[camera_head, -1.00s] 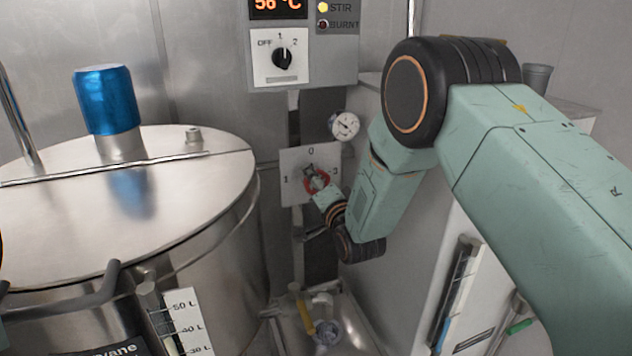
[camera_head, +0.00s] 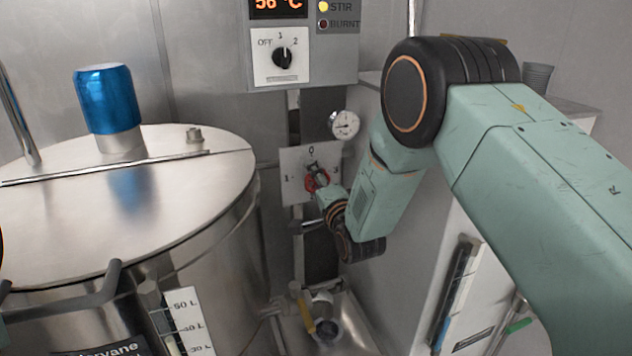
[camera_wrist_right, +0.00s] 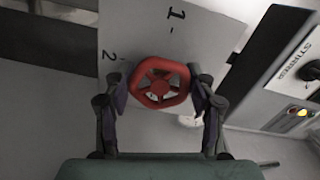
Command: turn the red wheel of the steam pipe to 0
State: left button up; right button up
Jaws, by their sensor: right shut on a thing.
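The red wheel (camera_head: 311,184) sits in front of a white plate (camera_head: 293,160) marked with numbers, 0 at the top, in the head view. In the right wrist view the red spoked wheel (camera_wrist_right: 160,70) lies between the two fingers, with the marks 1 and 2 on the plate (camera_wrist_right: 190,30) behind it. My right gripper (camera_head: 317,178) is shut on the wheel; its fingers press the rim from both sides in the wrist view (camera_wrist_right: 160,90). No pointer on the wheel can be made out. My left gripper is not in view.
A round pressure gauge (camera_head: 344,124) is right above the plate. A control box (camera_head: 330,55) hangs higher. A large steel kettle (camera_head: 190,220) fills the left. Below the wheel, a metal tray (camera_head: 350,335) holds a small cup-like vessel (camera_head: 327,330).

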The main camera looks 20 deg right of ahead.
jog(key=o, duration=1.2)
jog(key=shift+s, duration=0.1)
jog(key=s, duration=1.1)
jog(key=shift+s+d+r, duration=0.1)
jog(key=shift+s+d, duration=0.1)
jog(key=shift+s, duration=0.2)
jog(key=shift+w, duration=0.15)
jog(key=w, duration=1.1)
jog(key=shift+w+a, duration=0.2)
jog(key=shift+w, duration=0.15)
